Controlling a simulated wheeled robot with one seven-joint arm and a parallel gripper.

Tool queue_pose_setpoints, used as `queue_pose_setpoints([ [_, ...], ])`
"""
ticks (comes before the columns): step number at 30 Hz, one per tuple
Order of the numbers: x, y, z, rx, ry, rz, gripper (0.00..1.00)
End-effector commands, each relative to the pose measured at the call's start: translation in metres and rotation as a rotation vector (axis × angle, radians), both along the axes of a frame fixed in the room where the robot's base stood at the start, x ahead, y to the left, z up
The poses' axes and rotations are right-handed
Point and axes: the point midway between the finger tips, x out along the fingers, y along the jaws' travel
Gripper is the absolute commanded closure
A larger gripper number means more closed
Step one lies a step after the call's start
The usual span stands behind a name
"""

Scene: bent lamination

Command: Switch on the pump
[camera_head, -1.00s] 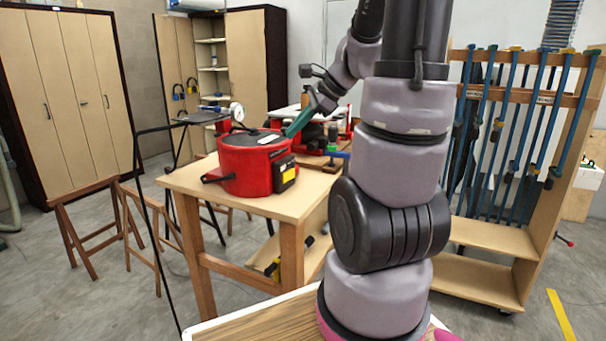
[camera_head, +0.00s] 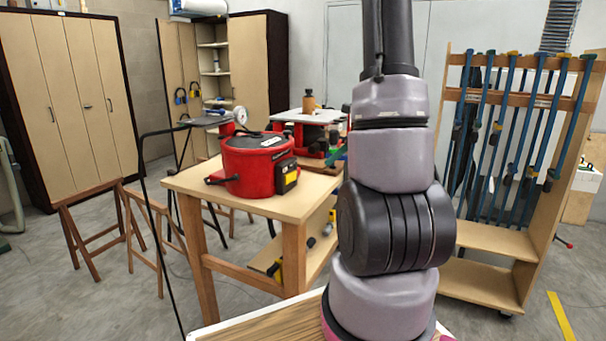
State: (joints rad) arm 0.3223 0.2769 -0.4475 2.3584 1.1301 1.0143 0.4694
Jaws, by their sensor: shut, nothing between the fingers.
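The red pump (camera_head: 246,170) stands on the wooden workbench (camera_head: 200,184), with a black lid, a black hose or handle at its left and a round dial gauge (camera_head: 240,115) behind it. A black box with a yellow label (camera_head: 287,177) is on its right front side; the switch itself is too small to make out.
Another red device with a pale plate (camera_head: 310,117) stands behind the pump. Wooden trestles (camera_head: 95,228) stand at left. A rack of blue clamps (camera_head: 515,130) stands at right. Tools lie on the bench's lower shelf (camera_head: 262,262). My arm blocks the centre right.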

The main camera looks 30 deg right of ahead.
Motion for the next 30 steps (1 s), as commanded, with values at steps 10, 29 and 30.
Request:
queue_pose_setpoints([
  [10, 0.031, 0.019, -0.039, 0.002, 0.006, 0.004, 1.00],
  [29, 0.096, 0.054, -0.070, 0.000, 0.000, 0.001, 1.00],
  [30, 0.096, 0.054, -0.070, 0.000, 0.000, 0.001, 1.00],
])
